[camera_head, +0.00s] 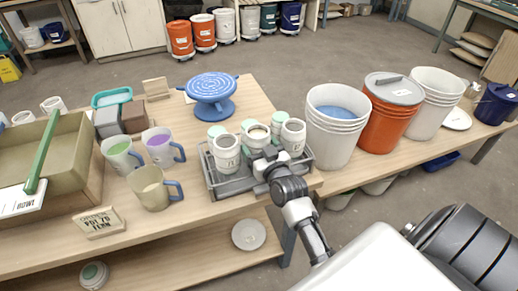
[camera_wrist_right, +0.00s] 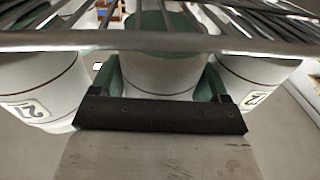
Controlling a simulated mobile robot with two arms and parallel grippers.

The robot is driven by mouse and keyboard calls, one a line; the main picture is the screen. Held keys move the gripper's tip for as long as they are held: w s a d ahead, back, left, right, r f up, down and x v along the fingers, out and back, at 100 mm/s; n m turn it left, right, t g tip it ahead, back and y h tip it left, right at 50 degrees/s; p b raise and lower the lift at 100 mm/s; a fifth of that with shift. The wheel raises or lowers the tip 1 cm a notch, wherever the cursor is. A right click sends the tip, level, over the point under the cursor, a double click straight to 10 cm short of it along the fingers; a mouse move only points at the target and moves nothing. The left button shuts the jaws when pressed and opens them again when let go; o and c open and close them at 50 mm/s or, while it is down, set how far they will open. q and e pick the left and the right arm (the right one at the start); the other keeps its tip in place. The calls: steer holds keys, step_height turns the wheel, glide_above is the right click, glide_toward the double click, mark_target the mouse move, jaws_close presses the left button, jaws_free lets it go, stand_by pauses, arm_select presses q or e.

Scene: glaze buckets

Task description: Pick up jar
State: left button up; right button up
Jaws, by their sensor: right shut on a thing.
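Several white jars stand close together in a grey wire rack (camera_head: 232,189) on the wooden table. My right gripper (camera_head: 262,158) reaches in at the rack's front right. In the right wrist view, my right gripper (camera_wrist_right: 160,82) has its two green fingers on either side of a white jar (camera_wrist_right: 160,68) and is shut on it. Labelled jars stand to the left (camera_wrist_right: 40,95) and right (camera_wrist_right: 257,75) of it. The held jar looks like the middle one (camera_head: 256,134) in the head view, its lower part hidden by my gripper. My left gripper is not in view.
White buckets (camera_head: 333,143) and an orange bucket (camera_head: 386,122) stand right of the rack. Several mugs (camera_head: 152,188) stand at its left. A blue turntable (camera_head: 212,92) is behind it. A small sign (camera_head: 99,222) stands near the front edge.

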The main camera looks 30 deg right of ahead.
steer(key=shift+r, duration=4.7)
steer(key=shift+a, duration=0.1)
